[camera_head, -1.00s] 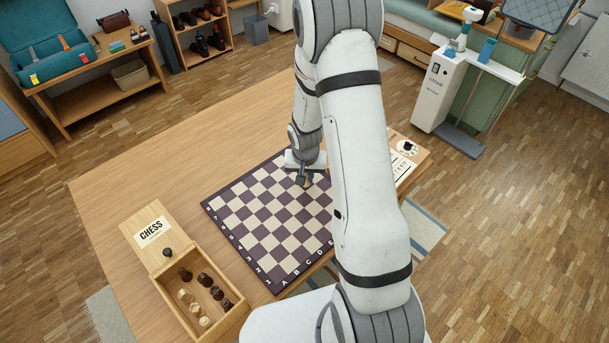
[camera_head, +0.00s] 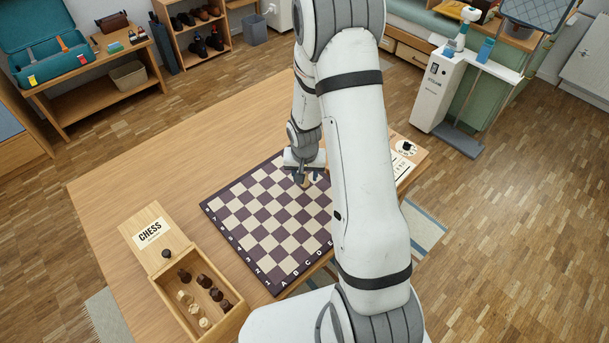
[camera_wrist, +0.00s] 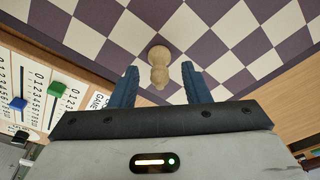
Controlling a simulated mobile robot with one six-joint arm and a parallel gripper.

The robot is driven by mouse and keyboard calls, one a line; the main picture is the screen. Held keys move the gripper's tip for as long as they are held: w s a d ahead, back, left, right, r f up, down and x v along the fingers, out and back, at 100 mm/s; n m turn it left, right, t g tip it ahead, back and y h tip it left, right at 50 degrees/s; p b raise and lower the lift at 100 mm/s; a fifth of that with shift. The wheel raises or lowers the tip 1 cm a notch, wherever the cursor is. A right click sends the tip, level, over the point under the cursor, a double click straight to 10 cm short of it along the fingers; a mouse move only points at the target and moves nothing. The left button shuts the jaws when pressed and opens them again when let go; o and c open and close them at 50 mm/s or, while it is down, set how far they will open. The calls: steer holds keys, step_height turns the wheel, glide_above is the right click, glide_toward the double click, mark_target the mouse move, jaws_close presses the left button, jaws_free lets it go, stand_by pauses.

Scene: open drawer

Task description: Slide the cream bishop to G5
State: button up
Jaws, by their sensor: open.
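The cream bishop (camera_wrist: 159,62) stands on the purple and cream chessboard (camera_head: 268,222). In the wrist view its lower part lies between the blue fingertips of my gripper (camera_wrist: 159,72), with a visible gap on each side. My gripper is open. In the head view my gripper (camera_head: 302,178) is low over the board's far right part, and the bishop is mostly hidden by it. My arm covers the board's right side. The square under the bishop cannot be read.
An open wooden chess box (camera_head: 188,306) holds several dark and cream pieces at the lower left; a dark piece (camera_head: 166,254) stands by its lid. A score board (camera_wrist: 35,88) with blue and green sliders lies beside the chessboard. The table's left part is clear.

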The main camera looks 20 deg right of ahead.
step_height(320, 180, up, 7)
steer(key=s, duration=0.1)
steer(key=shift+a+f, duration=0.15)
steer(key=shift+a, duration=0.05)
stand_by(0.5)
step_height(320, 180, up, 15)
steer(key=n, duration=0.2)
glide_above(305, 185)
steer(key=s+a, duration=0.2)
steer(key=s, duration=0.7)
steer(key=s+r+n, duration=0.1)
steer(key=s+r, duration=0.2)
steer(key=s, duration=0.2)
steer(key=s+a+r+n+t, duration=0.1)
steer(key=s+r, duration=0.3)
steer(key=s, duration=0.2)
steer(key=shift+s+a+y, duration=0.25)
steer(key=shift+a+y, duration=0.05)
